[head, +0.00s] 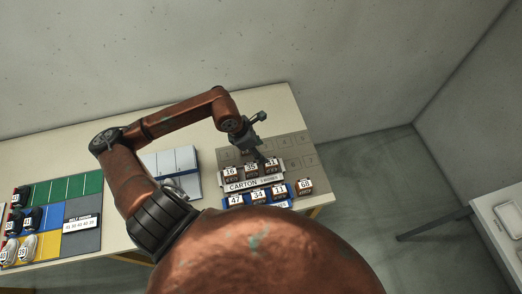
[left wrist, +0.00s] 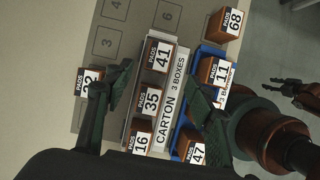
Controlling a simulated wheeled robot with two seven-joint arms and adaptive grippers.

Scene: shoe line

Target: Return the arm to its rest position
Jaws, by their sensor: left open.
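My left gripper (head: 254,146) hangs over the table beside the carton, at the end of a brown arm. In the left wrist view its two dark fingers (left wrist: 160,98) are wide apart, with nothing held between them. Below it stands the carton (left wrist: 168,95), labelled "CARTON 3 BOXES", with small brown boxes 16, 35 and 41 (head: 271,164). A dark gripper-like part (left wrist: 295,91) shows at the right edge of the left wrist view; it seems to be my right gripper, and its jaw state is unclear.
A blue tray (left wrist: 177,139) holds boxes 47, 34 and 11. Box 68 (head: 304,186) stands apart at right. A box (left wrist: 90,79) is partly hidden by a finger. A numbered grey mat (head: 291,146), white panels (head: 170,165) and a coloured shoe rack (head: 75,187) share the table.

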